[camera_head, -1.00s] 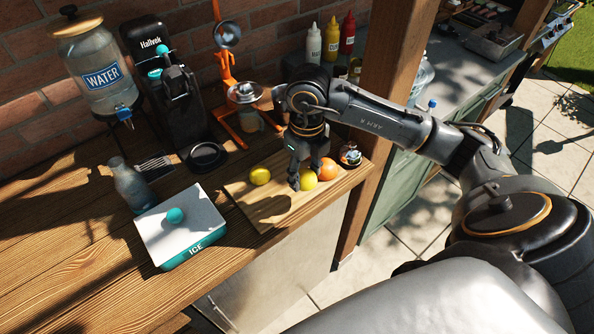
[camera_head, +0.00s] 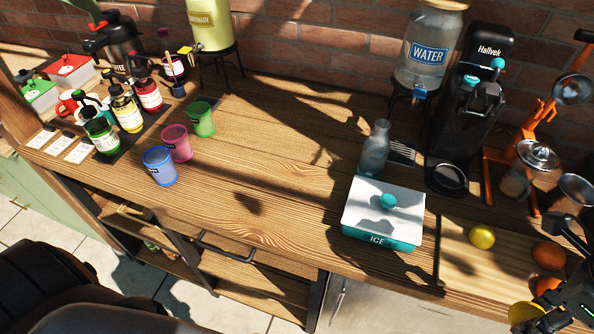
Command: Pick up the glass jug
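A clear glass jug (camera_head: 375,150), shaped like a carafe with a narrow neck, stands upright on the wooden table behind the white and teal ice box (camera_head: 382,212). The box's near side hides nothing but part of the jug's base. My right gripper (camera_head: 545,318) is at the bottom right corner, partly cut off, near a yellow fruit (camera_head: 522,315) at the cutting board's edge. Whether its fingers are open or shut on the fruit cannot be told. It is well right of the jug. My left gripper is out of view.
A water dispenser (camera_head: 428,50) and a black coffee machine (camera_head: 468,110) stand behind and right of the jug. A cutting board (camera_head: 465,262) with fruit lies right. Coloured cups (camera_head: 177,143) and bottles stand left. The middle of the table (camera_head: 270,160) is clear.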

